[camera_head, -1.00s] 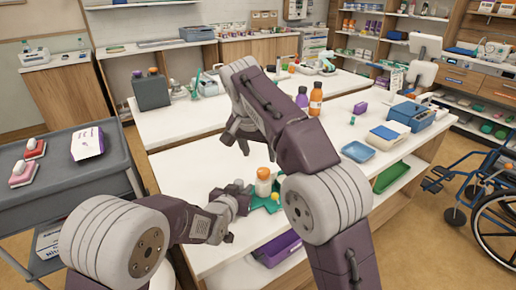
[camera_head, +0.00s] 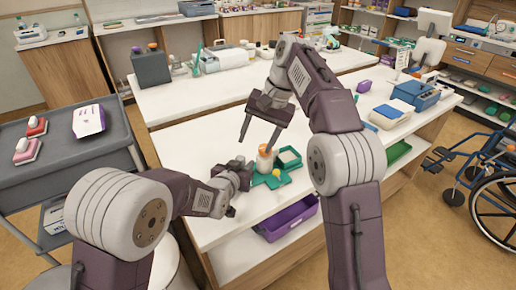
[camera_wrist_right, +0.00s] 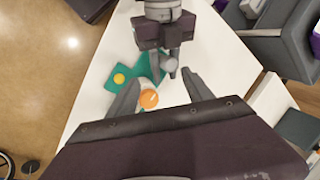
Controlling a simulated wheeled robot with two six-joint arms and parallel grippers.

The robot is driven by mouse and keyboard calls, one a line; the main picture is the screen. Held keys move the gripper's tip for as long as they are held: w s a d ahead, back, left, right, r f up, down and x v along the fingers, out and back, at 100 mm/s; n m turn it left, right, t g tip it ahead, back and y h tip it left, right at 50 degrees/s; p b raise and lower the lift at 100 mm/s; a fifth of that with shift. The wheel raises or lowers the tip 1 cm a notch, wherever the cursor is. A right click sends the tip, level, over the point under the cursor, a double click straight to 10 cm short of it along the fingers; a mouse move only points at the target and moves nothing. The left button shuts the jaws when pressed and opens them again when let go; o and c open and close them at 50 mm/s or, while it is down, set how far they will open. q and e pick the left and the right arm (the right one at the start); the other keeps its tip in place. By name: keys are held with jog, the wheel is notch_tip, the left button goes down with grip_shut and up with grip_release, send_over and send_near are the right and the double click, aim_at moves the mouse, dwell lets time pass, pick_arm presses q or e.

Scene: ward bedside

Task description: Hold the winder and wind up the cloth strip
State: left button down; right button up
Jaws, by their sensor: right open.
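A teal flat piece (camera_head: 272,180) with a yellow knob lies on the white table. It also shows in the right wrist view (camera_wrist_right: 118,90); I take it to be part of the winder. A white cylinder with an orange top (camera_head: 265,160) stands at it, and its orange top shows in the wrist view (camera_wrist_right: 149,99). My right gripper (camera_head: 258,137) is open above the cylinder, its fingers pointing down. My left gripper (camera_head: 240,174) is low at the left side of the teal piece; its fingertips are too small to read. I cannot make out the cloth strip clearly.
A purple bin (camera_head: 290,218) is on the shelf below the front edge. A blue box (camera_head: 415,95) stands at the table's right. The white table (camera_head: 190,150) is clear to the left.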

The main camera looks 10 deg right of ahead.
notch_tip(320, 180, down, 6)
jog(key=s+d+m+g+y, duration=0.2)
jog(key=m+y, duration=0.3)
jog(key=y, duration=0.2)
jog(key=d+m+t+y, duration=0.1)
jog(key=d+m+t, duration=0.2)
jog(key=m, duration=0.2)
jog(key=w+d+f+m+t+y, duration=0.1)
jog(key=d+m+t+y, duration=0.1)
jog(key=d+m+t, duration=0.1)
jog(key=d+f+m+t+y, duration=0.1)
jog(key=d+m+t, duration=0.2)
jog(key=m, duration=0.3)
jog(key=shift+w+d+f+m+t, duration=0.1)
jog(key=shift+w+d+m+t, duration=0.1)
jog(key=shift+w+m+t, duration=0.35)
jog(key=shift+n, duration=0.25)
jog(key=x, duration=1.2)
jog(key=shift+s+a+r, duration=0.1)
jog(key=shift+s+r, duration=0.05)
jog(key=shift+r, duration=0.15)
